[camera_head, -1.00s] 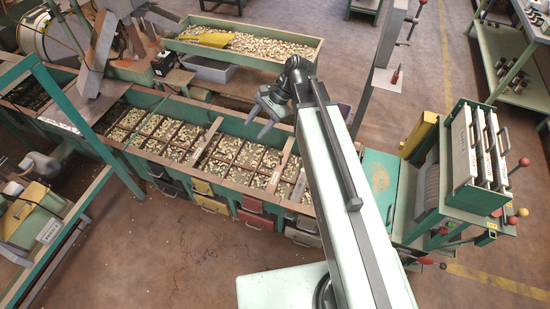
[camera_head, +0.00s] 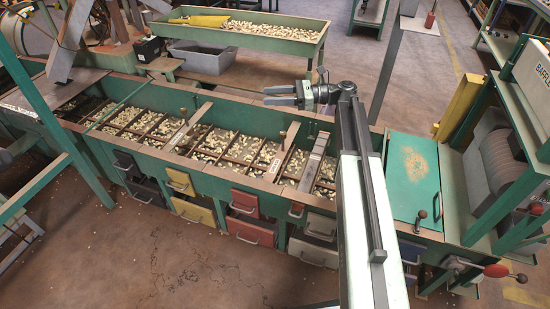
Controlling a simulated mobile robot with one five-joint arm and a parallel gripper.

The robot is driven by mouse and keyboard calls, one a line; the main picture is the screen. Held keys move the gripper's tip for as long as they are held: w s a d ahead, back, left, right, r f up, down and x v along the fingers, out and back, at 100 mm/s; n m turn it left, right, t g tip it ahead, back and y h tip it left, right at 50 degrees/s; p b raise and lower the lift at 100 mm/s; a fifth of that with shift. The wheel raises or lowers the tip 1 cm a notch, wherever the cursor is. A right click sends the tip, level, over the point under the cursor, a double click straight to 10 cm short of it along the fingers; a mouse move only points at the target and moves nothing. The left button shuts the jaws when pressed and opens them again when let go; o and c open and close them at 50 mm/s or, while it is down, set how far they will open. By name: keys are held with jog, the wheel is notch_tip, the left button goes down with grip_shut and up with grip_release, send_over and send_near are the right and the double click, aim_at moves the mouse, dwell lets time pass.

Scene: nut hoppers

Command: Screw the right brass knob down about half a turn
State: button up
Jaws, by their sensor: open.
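My gripper (camera_head: 268,95) is open and empty, its two dark fingers pointing left above the far edge of the long green hopper bench (camera_head: 230,178). A small brass-coloured knob (camera_head: 283,135) shows at the bench's far wall, below my gripper in the picture and apart from it. Another small brass-coloured knob (camera_head: 183,113) shows farther left along the same wall. Both are too small to tell their turn or height. My arm hides part of the bench's right end.
Divided compartments of nuts fill the bench, with flat bars lying across it, one of them grey (camera_head: 313,160). Coloured drawers (camera_head: 247,204) line its front. A nut trough (camera_head: 250,32) and a grey bin (camera_head: 201,57) stand behind. A green lidded box (camera_head: 411,180) stands right of my arm.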

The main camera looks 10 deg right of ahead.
jog(key=m+t+b, duration=0.1)
jog(key=t+b, duration=0.1)
jog(key=b, duration=1.4)
send_near(283, 135)
jog(key=w+x, duration=0.1)
jog(key=x, duration=0.4)
jog(key=shift+f, duration=0.2)
jog(key=x, duration=0.8)
jog(key=shift+w+d, duration=0.1)
grip_shut()
